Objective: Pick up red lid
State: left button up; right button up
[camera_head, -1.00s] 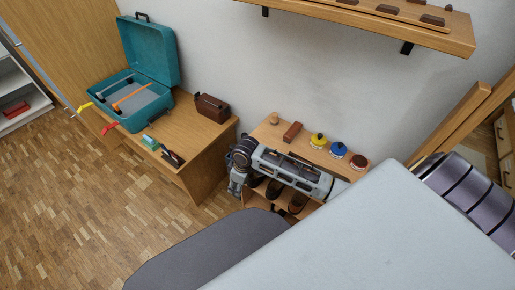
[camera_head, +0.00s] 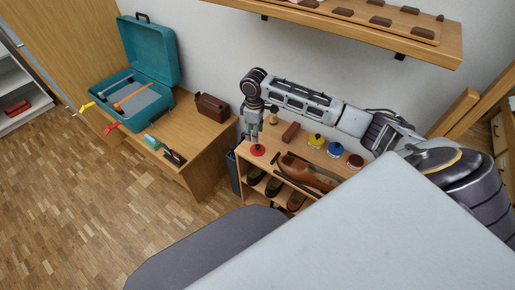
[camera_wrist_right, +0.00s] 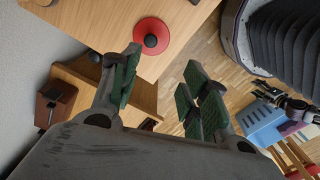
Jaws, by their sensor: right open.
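The red lid (camera_head: 257,150) is a round disc lying on the left end of the small shelf's top (camera_head: 268,158). In the right wrist view the red lid (camera_wrist_right: 148,27) shows a dark round knob in its middle. My right gripper (camera_head: 254,138) points down close above the lid in the head view. In the wrist view the right gripper (camera_wrist_right: 163,65) is open, with green pads apart and nothing between them. The lid appears just beyond the left finger's tip; I cannot tell whether they touch. I do not make out my left gripper.
Yellow (camera_head: 316,141), blue (camera_head: 335,149) and brown (camera_head: 355,160) tins stand along the shelf's back, near a brown block (camera_head: 290,132). A brown shoe-like object (camera_head: 302,171) lies in front. A wall shelf (camera_head: 420,48) hangs above. A desk with a teal case (camera_head: 150,52) stands left.

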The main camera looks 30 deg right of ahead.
pick_arm(q)
jog(key=shift+s+a+f, duration=0.3)
jog(key=shift+s+f, duration=0.05)
jog(key=shift+s, duration=0.1)
pick_arm(e)
jog(key=d+r, duration=0.2)
jog(key=r, duration=0.1)
jog(key=shift+w+d, duration=0.15)
jog(key=shift+w, duration=0.15)
jog(key=shift+f, duration=0.1)
